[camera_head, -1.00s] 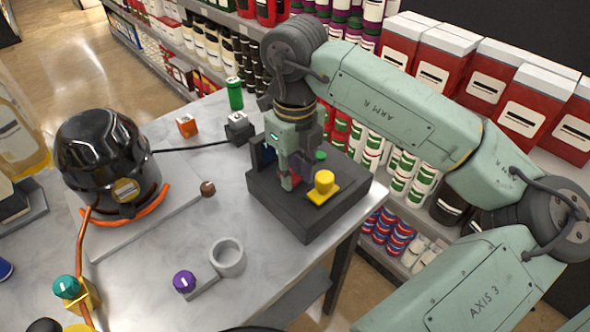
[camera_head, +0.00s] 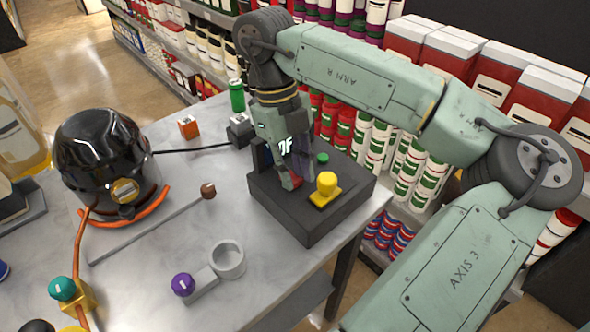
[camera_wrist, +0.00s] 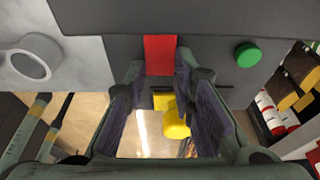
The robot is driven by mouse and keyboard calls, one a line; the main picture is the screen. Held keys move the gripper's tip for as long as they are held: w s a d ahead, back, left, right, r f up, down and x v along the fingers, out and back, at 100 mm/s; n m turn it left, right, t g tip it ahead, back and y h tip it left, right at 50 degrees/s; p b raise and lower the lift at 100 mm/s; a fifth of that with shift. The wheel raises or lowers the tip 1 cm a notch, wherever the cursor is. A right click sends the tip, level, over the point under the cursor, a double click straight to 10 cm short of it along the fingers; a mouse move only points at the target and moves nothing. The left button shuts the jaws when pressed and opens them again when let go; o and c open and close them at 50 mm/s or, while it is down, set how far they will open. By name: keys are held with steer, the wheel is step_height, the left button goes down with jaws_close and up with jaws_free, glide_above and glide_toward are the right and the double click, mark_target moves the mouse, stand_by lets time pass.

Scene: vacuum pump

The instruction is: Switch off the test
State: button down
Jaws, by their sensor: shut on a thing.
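A dark control box (camera_head: 320,217) sits at the table's right corner. My gripper (camera_head: 293,180) is over its near left part, shut on a red switch (camera_head: 296,182). In the wrist view, the red switch (camera_wrist: 160,48) shows between the fingertips (camera_wrist: 160,72). A lit display (camera_head: 285,146) behind my gripper shows letters that look like "OF"; the rest is hidden. A green button (camera_head: 322,158) and a yellow knob (camera_head: 327,182) on a yellow base are on the same box, to the right of my gripper. Both also show in the wrist view, green (camera_wrist: 247,55) and yellow (camera_wrist: 175,122).
A black glossy pump (camera_head: 105,160) stands at the left of the table (camera_head: 270,280), with an orange hose. Shelves of jars and red boxes (camera_head: 520,100) stand behind.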

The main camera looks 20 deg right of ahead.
steer(key=c, duration=1.4)
jaws_free()
steer(key=shift+o, duration=0.2)
steer(key=v, duration=0.7)
steer(key=shift+r, duration=0.25)
